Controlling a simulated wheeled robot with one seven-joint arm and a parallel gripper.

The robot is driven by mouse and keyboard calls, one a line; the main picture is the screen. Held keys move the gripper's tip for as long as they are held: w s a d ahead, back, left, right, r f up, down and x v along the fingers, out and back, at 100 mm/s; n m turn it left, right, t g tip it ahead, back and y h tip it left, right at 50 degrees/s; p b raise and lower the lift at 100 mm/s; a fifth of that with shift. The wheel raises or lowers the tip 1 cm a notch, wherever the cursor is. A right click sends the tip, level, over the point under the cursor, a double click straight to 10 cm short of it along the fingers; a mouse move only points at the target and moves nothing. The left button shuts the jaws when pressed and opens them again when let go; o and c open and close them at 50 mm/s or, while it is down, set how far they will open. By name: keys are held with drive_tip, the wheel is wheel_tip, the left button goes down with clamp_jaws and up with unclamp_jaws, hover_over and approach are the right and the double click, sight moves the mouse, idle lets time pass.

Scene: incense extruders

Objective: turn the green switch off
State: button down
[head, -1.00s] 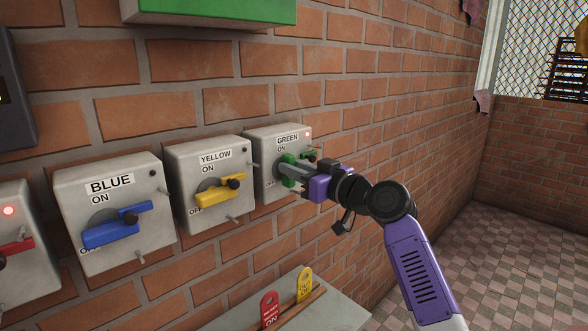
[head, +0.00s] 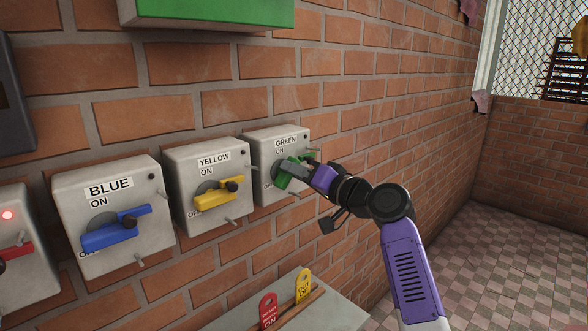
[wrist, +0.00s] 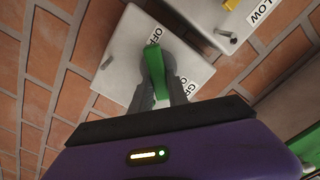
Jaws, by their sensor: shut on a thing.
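The green switch box (head: 262,150) is the rightmost grey box on the brick wall, labelled GREEN, ON and OFF. Its green lever (head: 284,181) slants down and left toward the OFF label. My gripper (head: 294,170) is shut on this lever from the right. In the wrist view, the green lever (wrist: 156,75) lies between the two grey fingers of my gripper (wrist: 160,88), its free end near OFF. The small lamp at the box's upper right looks dark. My fingers hide part of the dial.
The yellow switch box (head: 180,160) stands close to the left, then the blue switch box (head: 75,185), both levers near OFF. A red-levered box (head: 12,275) has a lit red lamp. Red and yellow tags (head: 304,285) stand on a shelf below. The floor right is clear.

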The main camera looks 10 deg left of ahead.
drive_tip(key=shift+w+d+f+m+p, duration=0.15)
drive_tip(key=shift+m+p, duration=0.55)
drive_tip(key=shift+m, duration=0.9)
drive_tip(key=shift+a+f+m+p, duration=0.15)
drive_tip(key=shift+m+p, duration=0.6)
drive_tip(key=shift+m, duration=0.85)
drive_tip(key=shift+w+d+f+m+p, duration=0.2)
drive_tip(key=shift+m+p, duration=0.5)
drive_tip(key=shift+m, duration=0.9)
drive_tip(key=shift+s+f, duration=0.1)
drive_tip(key=shift+s, duration=0.05)
drive_tip(key=c, duration=1.3)
unclamp_jaws()
drive_tip(key=shift+s, duration=0.1)
drive_tip(key=shift+b+v, duration=0.6)
drive_tip(key=shift+v, duration=3.25)
